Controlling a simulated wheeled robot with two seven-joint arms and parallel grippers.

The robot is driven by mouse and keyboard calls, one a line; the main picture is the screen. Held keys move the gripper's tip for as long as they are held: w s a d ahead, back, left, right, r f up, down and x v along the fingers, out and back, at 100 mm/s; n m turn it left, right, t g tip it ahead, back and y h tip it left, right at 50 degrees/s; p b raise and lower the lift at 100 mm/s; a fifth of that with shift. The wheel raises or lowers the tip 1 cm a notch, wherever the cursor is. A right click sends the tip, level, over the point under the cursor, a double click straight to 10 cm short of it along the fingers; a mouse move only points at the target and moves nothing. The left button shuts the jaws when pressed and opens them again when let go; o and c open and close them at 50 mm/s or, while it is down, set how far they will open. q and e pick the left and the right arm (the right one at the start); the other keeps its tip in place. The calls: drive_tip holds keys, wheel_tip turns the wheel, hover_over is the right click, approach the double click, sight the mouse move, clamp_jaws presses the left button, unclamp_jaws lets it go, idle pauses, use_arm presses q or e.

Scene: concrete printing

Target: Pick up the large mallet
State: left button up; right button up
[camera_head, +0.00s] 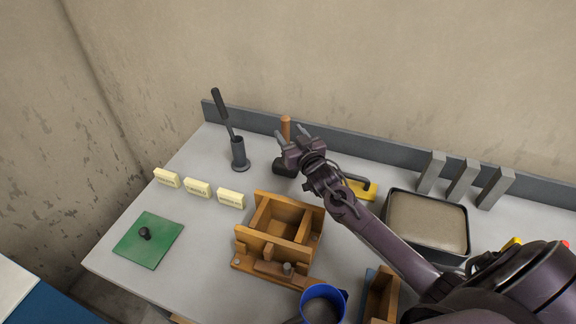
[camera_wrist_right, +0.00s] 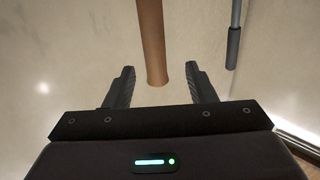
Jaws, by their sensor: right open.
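The large mallet has a dark head (camera_head: 285,167) resting on the table near the back edge and an orange-brown wooden handle (camera_head: 286,127) standing up from it. My right gripper (camera_head: 292,133) reaches over the mallet from the right and hides part of it. In the right wrist view the handle (camera_wrist_right: 151,45) comes down between the two spread fingers (camera_wrist_right: 160,85), closer to the left finger, with clear gaps on both sides. The right gripper is open and empty. My left gripper is not in view.
A dark rod stands in a grey holder (camera_head: 239,155) left of the mallet. Cream labelled blocks (camera_head: 198,187), a green plate (camera_head: 148,240), a wooden mould (camera_head: 277,235), a blue cup (camera_head: 323,304), a yellow tool (camera_head: 362,191), a concrete tray (camera_head: 388,222) and grey bars (camera_head: 462,180) crowd the table.

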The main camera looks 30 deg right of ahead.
sight(288, 127)
drive_tip(key=w+b, duration=0.1)
drive_tip(key=w, duration=0.1)
drive_tip(key=w+d+b, duration=0.1)
drive_tip(key=w, duration=0.1)
drive_tip(key=shift+w+b, duration=0.25)
drive_tip(key=shift+b, duration=0.1)
drive_tip(key=shift+w+a, duration=0.1)
drive_tip(key=shift+r, duration=0.1)
drive_tip(key=c, duration=0.7)
clamp_jaws()
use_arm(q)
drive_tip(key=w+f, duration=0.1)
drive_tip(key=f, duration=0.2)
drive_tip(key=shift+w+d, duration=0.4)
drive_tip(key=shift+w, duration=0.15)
use_arm(e)
drive_tip(key=shift+r, duration=0.15)
